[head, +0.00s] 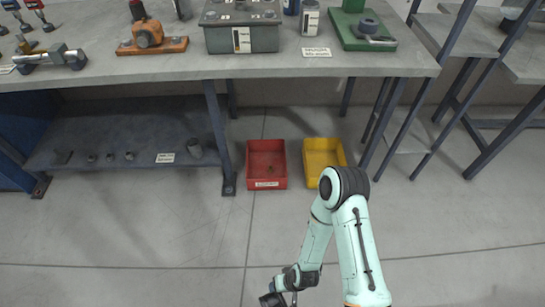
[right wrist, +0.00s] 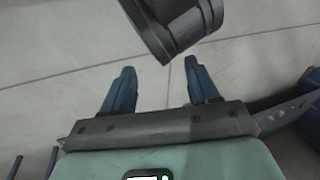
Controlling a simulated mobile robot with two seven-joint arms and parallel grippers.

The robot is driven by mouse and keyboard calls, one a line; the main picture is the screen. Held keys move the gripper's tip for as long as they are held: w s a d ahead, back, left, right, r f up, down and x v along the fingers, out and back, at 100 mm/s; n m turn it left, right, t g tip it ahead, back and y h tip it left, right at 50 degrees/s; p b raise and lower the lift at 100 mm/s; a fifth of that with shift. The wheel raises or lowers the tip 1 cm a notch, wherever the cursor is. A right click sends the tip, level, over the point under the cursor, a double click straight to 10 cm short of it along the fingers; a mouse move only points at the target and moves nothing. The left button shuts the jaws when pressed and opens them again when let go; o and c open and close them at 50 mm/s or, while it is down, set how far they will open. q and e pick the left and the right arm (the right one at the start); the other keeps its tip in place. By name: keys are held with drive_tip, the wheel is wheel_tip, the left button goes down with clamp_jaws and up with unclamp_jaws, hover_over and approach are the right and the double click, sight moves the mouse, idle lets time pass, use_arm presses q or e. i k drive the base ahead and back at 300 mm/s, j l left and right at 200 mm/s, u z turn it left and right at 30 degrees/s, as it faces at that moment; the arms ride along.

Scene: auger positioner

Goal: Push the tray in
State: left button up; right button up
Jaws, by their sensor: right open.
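A red open tray (head: 267,183) with a label on its front stands on the floor under the workbench. A yellow open tray (head: 310,185) stands to its right, and my right arm stands in front of its lower right corner. My right gripper shows in the right wrist view (right wrist: 158,86), with its two blue fingers apart and nothing between them. In the head view my right forearm reaches down to the bottom edge, well short of both trays. My left gripper is not in view.
The grey workbench (head: 330,62) holds a dark battery-like box (head: 240,38), an orange-based tool (head: 150,42) and a green-based device (head: 362,30). Its legs stand either side of the trays. A low shelf (head: 120,152) is at left. The floor in front is clear.

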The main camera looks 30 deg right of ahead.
sight(368, 32)
drive_tip(key=i+l+z, duration=0.1)
drive_tip(key=z, duration=0.2)
drive_tip(key=i+z, duration=0.15)
drive_tip(key=z, duration=0.2)
drive_tip(key=k+z, duration=0.1)
drive_tip(key=z, duration=0.3)
drive_tip(key=k+z, duration=0.1)
drive_tip(key=z, duration=0.7)
drive_tip(key=i+l, duration=0.2)
